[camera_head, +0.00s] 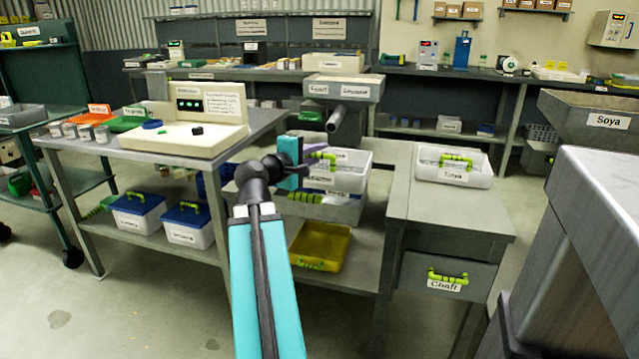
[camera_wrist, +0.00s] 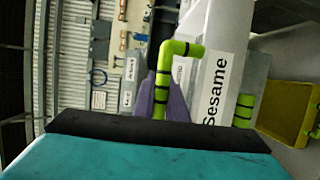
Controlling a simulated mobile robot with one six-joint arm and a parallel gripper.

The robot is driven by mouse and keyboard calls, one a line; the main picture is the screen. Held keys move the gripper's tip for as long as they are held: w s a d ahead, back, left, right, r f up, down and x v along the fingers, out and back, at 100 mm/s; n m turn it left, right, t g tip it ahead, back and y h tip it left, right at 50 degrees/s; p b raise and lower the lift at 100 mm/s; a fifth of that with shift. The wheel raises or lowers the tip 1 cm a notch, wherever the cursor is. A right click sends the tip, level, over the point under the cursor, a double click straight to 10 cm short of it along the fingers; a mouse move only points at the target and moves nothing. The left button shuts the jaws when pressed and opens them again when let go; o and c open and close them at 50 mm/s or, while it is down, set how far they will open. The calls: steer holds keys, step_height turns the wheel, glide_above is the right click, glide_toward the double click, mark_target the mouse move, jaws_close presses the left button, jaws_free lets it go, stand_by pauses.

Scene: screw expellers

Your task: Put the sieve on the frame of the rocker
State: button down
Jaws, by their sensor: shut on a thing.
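My gripper (camera_head: 322,153) has purple fingers, which also show in the wrist view (camera_wrist: 163,102). They are shut on the upright part of a green, black-banded handle (camera_wrist: 164,72). The handle is on a white box (camera_wrist: 222,45) labelled "Sesame", which shows in the head view (camera_head: 350,182), partly behind my gripper. The white box is at the grey bench, just above a grey tray-like part (camera_head: 345,211) with its own green handle (camera_head: 305,197). I cannot tell which part is the sieve or the rocker's frame, or whether the box touches the grey part.
A yellow tray (camera_head: 322,243) sits on the shelf below. A white box labelled "Soya" (camera_head: 455,176) stands on the bench to the right, above a "Chaff" drawer (camera_head: 447,277). A cream machine (camera_head: 172,139) stands on the left table. A grey hopper (camera_head: 590,108) is at right.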

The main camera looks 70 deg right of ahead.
steer(key=shift+s+a+f+b, duration=0.15)
steer(key=shift+f+b, duration=0.15)
steer(key=shift+b, duration=0.65)
steer(key=shift+s+a+b, duration=0.15)
steer(key=shift+a+b, duration=0.05)
steer(key=shift+b, duration=0.75)
steer(key=shift+s+a+f+b, duration=0.1)
steer(key=shift+s+f+b, duration=0.2)
steer(key=shift+b, duration=0.45)
steer(key=shift+w+d+r+p, duration=0.1)
steer(key=shift+d+r+p, duration=0.1)
steer(key=shift+p, duration=0.6)
steer(key=shift+w+d+p, duration=0.1)
steer(key=shift+d+p, duration=0.15)
steer(key=shift+p, duration=0.85)
steer(key=p, duration=0.5)
steer(key=d+p, duration=0.1)
steer(key=p, duration=0.3)
steer(key=shift+w+d+f+p, duration=0.15)
steer(key=shift+w+d+p, duration=0.1)
steer(key=shift+w+p, duration=0.15)
steer(key=shift+d+p, duration=0.1)
steer(key=shift+p, duration=0.2)
